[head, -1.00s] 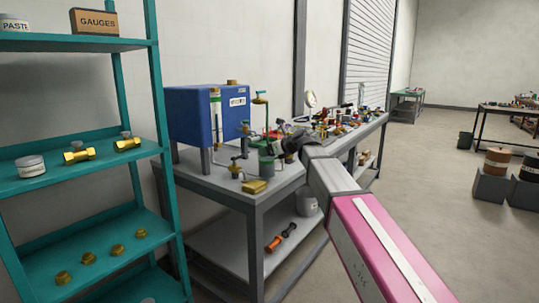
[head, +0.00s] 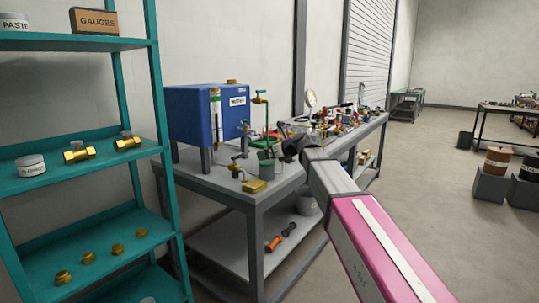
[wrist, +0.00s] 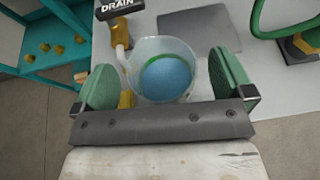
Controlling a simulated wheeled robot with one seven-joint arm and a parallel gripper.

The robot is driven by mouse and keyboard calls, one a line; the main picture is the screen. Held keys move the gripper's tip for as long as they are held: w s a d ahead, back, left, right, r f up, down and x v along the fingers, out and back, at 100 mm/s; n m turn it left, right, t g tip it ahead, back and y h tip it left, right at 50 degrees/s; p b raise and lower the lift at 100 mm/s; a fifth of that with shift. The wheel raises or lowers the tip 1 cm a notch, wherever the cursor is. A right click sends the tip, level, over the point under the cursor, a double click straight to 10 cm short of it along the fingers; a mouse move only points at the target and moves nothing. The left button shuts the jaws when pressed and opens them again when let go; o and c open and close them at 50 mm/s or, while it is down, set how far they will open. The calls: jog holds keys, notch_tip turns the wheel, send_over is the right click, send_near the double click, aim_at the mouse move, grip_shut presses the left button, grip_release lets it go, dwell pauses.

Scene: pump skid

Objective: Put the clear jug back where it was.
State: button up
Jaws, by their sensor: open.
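The clear jug (wrist: 165,50) stands on the grey bench top in the wrist view, with blue showing inside it and a green band near the blue. My gripper (wrist: 165,82) is open, with one green-padded finger on each side of the jug. A gap shows between the jug and the right finger; the left finger is closer, and I cannot tell if it touches. In the head view the jug (head: 266,167) looks small and greenish near the bench front, left of my dark gripper (head: 290,150). The fingertips are hard to make out there.
A brass drain valve (wrist: 121,33) and a black DRAIN label (wrist: 118,6) are close to the jug's left side. A green pipe or handle (wrist: 256,22) rises at the right. The blue tank (head: 205,116) stands behind, and a teal shelf (head: 90,176) is at the left.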

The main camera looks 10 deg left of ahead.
jog(key=v, duration=1.1)
jog(key=shift+d, duration=0.35)
jog(key=s+d+f+n+g+h, duration=0.1)
jog(key=s+d+f+n+h, duration=0.1)
jog(key=d+f+n, duration=0.5)
jog(key=s+d+f+h, duration=0.2)
jog(key=d+f, duration=0.2)
jog(key=f, duration=0.7)
jog(key=s+d+f+n+g+h, duration=0.1)
jog(key=d+f+n+h, duration=0.25)
jog(key=d+f, duration=0.35)
jog(key=s+d+f+n+g+h, duration=0.2)
jog(key=s+d+f+n, duration=0.4)
jog(key=f, duration=0.3)
jog(key=s+d+f+n+g+h, duration=0.2)
jog(key=s+d+f+n, duration=0.4)
jog(key=s+d+f, duration=0.2)
notch_tip(320, 180, down, 2)
jog(key=shift+s+d+f+n+h, duration=0.2)
jog(key=shift+s+d+n+h, duration=0.2)
jog(key=shift+d, duration=0.35)
